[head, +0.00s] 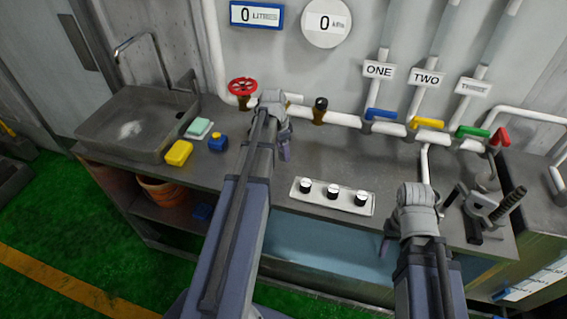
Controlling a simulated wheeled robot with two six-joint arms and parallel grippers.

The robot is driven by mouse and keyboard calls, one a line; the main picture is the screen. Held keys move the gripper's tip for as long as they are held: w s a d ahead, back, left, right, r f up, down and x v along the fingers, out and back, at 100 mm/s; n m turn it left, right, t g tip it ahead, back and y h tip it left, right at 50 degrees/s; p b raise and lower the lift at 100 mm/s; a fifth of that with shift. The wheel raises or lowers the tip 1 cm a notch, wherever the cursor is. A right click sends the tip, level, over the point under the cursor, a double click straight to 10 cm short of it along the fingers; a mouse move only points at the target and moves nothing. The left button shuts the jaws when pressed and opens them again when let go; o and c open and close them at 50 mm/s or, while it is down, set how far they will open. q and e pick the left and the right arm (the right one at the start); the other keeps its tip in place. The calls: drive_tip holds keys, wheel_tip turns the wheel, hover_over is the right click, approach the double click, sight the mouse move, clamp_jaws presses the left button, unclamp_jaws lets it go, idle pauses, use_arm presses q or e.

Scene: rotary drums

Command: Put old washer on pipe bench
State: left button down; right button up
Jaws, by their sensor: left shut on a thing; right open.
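The grey pipe bench (345,160) runs along the wall below the pipes. My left gripper (284,152) is above the bench, just right of the red valve wheel (242,87), and points down. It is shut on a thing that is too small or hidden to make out. I cannot pick out the old washer in this view. A brass fitting with a dark top (320,108) stands right of the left gripper, apart from it. My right gripper (386,246) is open near the bench's front edge, right of the panel with three knobs (332,195).
A sink (137,122) is at the left, with a yellow sponge (178,153), a pale green item (199,128) and a blue item (217,141) beside it. Pipes with coloured levers (427,123) line the back. A clamp-like tool (490,208) stands at right. The middle bench surface is clear.

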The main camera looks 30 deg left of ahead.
sight(283, 159)
use_arm(q)
drive_tip(key=shift+f+b, duration=1.8)
drive_tip(key=shift+f, duration=0.1)
drive_tip(key=shift+f+b, duration=0.15)
drive_tip(key=shift+b, duration=0.15)
drive_tip(key=shift+c, duration=2)
unclamp_jaws()
wheel_tip(283, 159, up, 12)
drive_tip(key=s+a+p, duration=0.1)
drive_tip(key=p, duration=1.1)
drive_tip(key=shift+s+r, duration=0.2)
drive_tip(key=shift+s, duration=0.1)
